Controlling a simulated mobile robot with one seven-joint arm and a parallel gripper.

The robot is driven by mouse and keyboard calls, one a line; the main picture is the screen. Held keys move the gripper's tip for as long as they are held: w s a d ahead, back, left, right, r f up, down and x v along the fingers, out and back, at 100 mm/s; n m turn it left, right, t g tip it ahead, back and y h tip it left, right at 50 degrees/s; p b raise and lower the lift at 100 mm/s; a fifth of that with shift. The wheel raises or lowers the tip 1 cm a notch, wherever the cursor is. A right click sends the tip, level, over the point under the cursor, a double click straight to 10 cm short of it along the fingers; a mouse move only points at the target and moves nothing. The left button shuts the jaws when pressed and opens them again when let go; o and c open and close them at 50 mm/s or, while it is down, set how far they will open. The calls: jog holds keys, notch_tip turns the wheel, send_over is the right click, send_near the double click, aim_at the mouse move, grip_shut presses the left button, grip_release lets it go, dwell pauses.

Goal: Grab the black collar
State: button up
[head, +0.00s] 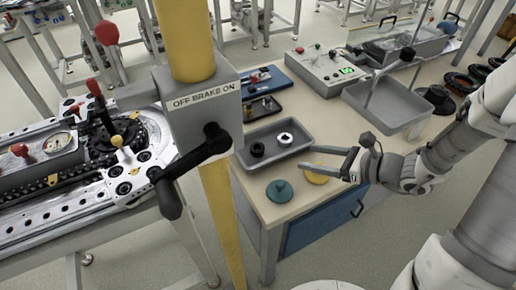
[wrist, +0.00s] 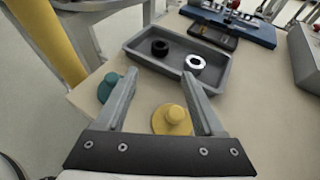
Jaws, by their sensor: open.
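The black collar (head: 257,149) is a small dark ring in the left part of a grey tray (head: 246,163) on the workbench. It also shows in the wrist view (wrist: 160,47), inside the tray near its far left. A white collar (head: 285,138) lies to its right in the same tray, also seen in the wrist view (wrist: 195,63). My gripper (head: 308,158) is open and empty at the right of the tray. In the wrist view its fingers (wrist: 155,80) stand wide apart, pointing toward the tray, with the black collar beyond the tips.
A teal knobbed disc (head: 281,191) and a yellow knobbed disc (head: 316,175) sit on the bench in front of the tray. A yellow post (head: 212,200) with a black brake lever (head: 198,160) stands left of the bench. A grey sink-like basin (head: 388,105) stands at the right.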

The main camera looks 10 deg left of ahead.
aim_at(259, 148)
jog(key=b+x, duration=0.3)
jog(key=x, duration=1.4)
jog(key=shift+f, duration=0.1)
grip_shut()
